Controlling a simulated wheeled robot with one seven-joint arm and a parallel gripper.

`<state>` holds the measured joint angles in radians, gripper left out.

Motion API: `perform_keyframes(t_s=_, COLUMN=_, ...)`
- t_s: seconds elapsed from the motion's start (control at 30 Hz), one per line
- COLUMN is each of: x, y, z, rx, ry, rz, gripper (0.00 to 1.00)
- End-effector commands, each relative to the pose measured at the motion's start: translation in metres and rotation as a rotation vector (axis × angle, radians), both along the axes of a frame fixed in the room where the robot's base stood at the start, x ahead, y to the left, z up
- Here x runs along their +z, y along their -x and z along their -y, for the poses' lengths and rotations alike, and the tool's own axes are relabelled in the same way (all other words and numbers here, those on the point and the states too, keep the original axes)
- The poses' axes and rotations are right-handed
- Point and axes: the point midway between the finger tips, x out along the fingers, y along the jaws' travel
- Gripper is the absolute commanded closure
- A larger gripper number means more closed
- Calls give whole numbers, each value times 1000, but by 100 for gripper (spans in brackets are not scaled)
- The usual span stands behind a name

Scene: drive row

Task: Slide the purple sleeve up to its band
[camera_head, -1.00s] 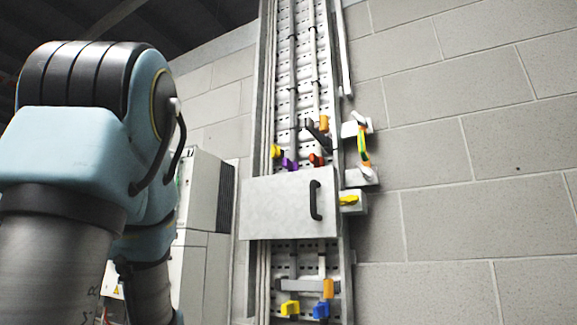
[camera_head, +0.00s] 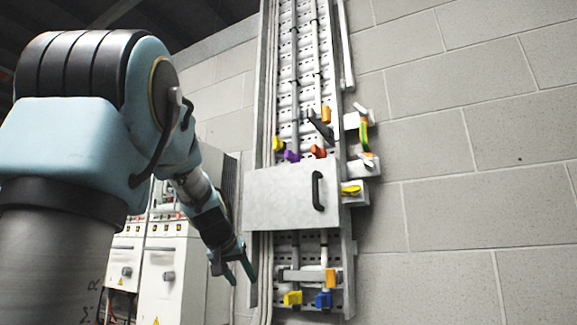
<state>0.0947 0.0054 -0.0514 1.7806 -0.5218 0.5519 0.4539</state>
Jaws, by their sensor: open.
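The purple sleeve (camera_head: 292,156) sits low on the left rod of the upright perforated tray (camera_head: 288,100), just above the grey cover panel (camera_head: 285,198). Its lower part may be hidden behind the panel's top edge. I cannot clearly tell a band on the rod above it. My gripper (camera_head: 240,275) is open and empty, pointing down, left of the tray and below the sleeve, apart from both.
A yellow piece (camera_head: 278,144) and a red-orange piece (camera_head: 318,152) flank the sleeve. A dark lever (camera_head: 321,127) juts out above right. The panel has a black handle (camera_head: 318,190). Yellow (camera_head: 292,298) and blue (camera_head: 324,299) pieces sit below. Cabinets (camera_head: 165,270) stand at left.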

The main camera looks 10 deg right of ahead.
Motion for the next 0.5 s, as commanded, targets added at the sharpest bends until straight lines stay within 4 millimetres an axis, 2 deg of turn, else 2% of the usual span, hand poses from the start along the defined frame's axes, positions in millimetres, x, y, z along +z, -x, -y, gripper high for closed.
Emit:
perform_keyframes(t_s=0.03, x=52, y=-11, z=11, rx=-31, ry=35, rz=99, gripper=50)
perform_keyframes(t_s=0.07, x=82, y=-14, z=18, rx=-51, ry=55, rz=153, gripper=50)
perform_keyframes(t_s=0.1, x=121, y=-16, z=26, rx=-79, ry=77, rz=224, gripper=50)
perform_keyframes(t_s=0.17, x=176, y=-14, z=36, rx=-120, ry=110, rz=328, gripper=50)
perform_keyframes(t_s=0.2, x=210, y=-9, z=43, rx=-147, ry=128, rz=392, gripper=50)
perform_keyframes(t_s=0.3, x=280, y=8, z=54, rx=-204, ry=163, rz=530, gripper=50)
perform_keyframes(t_s=0.4, x=326, y=24, z=60, rx=-243, ry=185, rz=623, gripper=50)
perform_keyframes(t_s=0.5, x=348, y=33, z=63, rx=-263, ry=196, rz=671, gripper=50)
